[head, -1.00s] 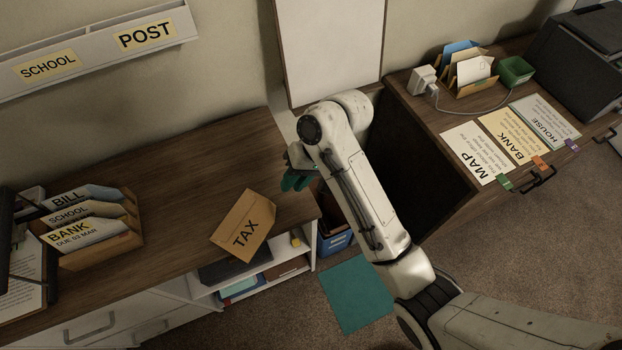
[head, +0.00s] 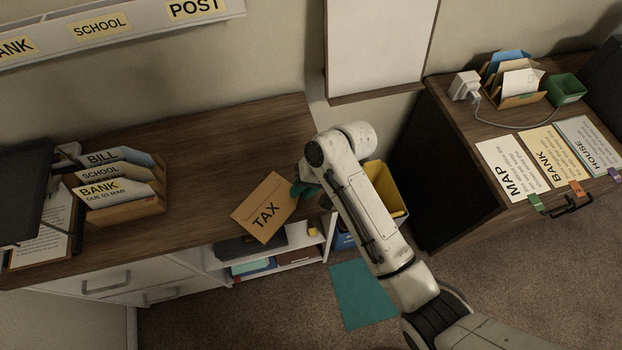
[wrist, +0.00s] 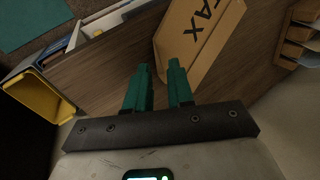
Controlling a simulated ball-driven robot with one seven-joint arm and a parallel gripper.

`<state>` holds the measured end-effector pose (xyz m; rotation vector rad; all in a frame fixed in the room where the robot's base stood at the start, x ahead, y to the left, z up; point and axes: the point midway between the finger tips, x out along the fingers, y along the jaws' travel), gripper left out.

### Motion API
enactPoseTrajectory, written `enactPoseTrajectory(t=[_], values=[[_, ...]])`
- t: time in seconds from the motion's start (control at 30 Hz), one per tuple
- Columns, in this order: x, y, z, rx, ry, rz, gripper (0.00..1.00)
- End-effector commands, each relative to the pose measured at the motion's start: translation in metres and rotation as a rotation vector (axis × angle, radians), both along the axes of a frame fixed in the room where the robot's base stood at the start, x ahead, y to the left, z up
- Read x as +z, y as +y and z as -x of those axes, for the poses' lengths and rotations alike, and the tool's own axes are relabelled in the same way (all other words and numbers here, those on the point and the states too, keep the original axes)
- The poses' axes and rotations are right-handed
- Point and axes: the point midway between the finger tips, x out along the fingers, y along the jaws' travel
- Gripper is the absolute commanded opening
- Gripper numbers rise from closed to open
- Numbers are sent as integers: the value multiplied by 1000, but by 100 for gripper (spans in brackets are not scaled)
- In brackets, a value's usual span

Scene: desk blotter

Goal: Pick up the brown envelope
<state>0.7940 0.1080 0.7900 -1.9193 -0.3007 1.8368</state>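The brown envelope (head: 264,208), marked TAX, lies on the dark wooden desk top (head: 200,150) near its front right edge, with a corner reaching past the front edge. It also shows in the wrist view (wrist: 200,40), just beyond the fingertips. My gripper (head: 300,190) has green fingers and is at the envelope's right side in the head view, partly hidden behind my arm. In the wrist view my gripper (wrist: 158,68) has its two fingers apart with nothing between them. I cannot tell whether a fingertip touches the envelope.
A sorter (head: 125,205) with BILL, SCHOOL and BANK letters stands at the desk's left. A yellow bin (head: 385,188) is right of the desk, behind my arm. Shelves (head: 270,262) lie below the desk's front edge. The desk's back middle is clear.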

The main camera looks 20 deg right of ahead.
Motion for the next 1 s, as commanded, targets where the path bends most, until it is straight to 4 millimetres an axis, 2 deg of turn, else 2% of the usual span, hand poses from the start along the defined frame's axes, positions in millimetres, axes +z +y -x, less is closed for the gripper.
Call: enactPoseTrajectory(t=[0.2, 0.5, 0.73, 1.0], values=[[-12, 6, -1, 1, 0, 1, 22], [-13, 7, -1, 1, 0, 1, 22], [-13, 7, -1, 1, 0, 1, 0], [-12, 7, -1, 1, 0, 1, 0]])
